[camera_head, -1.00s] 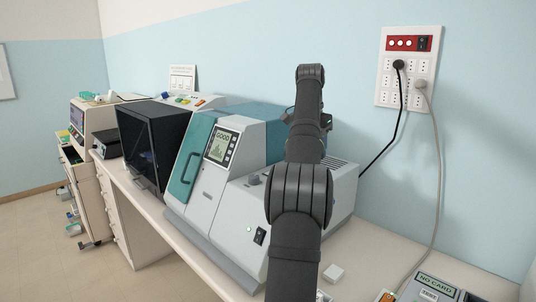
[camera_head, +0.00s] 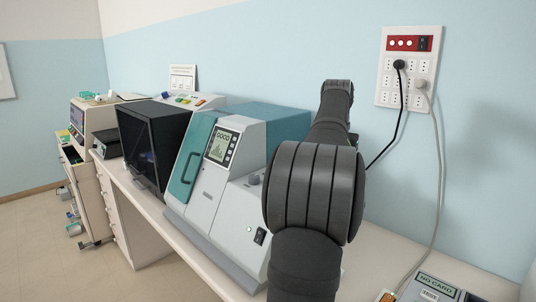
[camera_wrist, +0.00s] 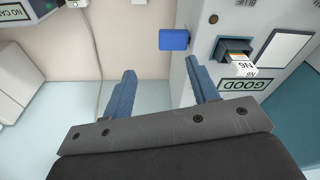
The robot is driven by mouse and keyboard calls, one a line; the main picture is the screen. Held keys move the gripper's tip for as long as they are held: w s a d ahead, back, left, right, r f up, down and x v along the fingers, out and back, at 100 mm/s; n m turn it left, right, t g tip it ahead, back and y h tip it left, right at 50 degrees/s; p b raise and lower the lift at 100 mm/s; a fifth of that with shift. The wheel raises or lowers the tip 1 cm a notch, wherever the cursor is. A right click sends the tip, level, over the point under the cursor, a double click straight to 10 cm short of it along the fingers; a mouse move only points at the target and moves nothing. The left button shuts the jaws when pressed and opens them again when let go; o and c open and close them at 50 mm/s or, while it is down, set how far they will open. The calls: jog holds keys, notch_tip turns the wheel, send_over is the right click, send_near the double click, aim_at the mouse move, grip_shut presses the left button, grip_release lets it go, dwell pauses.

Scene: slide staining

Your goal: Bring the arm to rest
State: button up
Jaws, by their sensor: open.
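My gripper (camera_wrist: 161,66) is open in the wrist view, with its two blue-grey fingers apart and nothing between them. Beyond the fingers are a pale surface and the side of a grey machine. In the head view my dark arm (camera_head: 314,190) rises in front of the grey and teal machine (camera_head: 203,215) and leans toward the wall. The gripper itself is hidden behind the arm there.
The machine's screen (camera_head: 221,147) reads GOOD. A black box (camera_head: 152,140) stands to its left. A socket panel (camera_head: 409,68) with hanging cables is on the wall at right. A NO CARD device (camera_head: 436,284) lies at the lower right. The wrist view shows a blue block (camera_wrist: 173,40) and a slot with labelled pieces (camera_wrist: 240,62).

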jog(key=shift+n, duration=0.6)
jog(key=shift+s+a+f, duration=0.1)
jog(key=shift+s+f, duration=0.35)
jog(key=shift+s, duration=0.4)
jog(key=shift+s+d+f, duration=0.1)
jog(key=shift+s+f, duration=0.3)
jog(key=shift+s, duration=0.5)
jog(key=shift+s+a+f, duration=0.1)
jog(key=shift+s+f, duration=0.35)
jog(key=shift+s, duration=0.4)
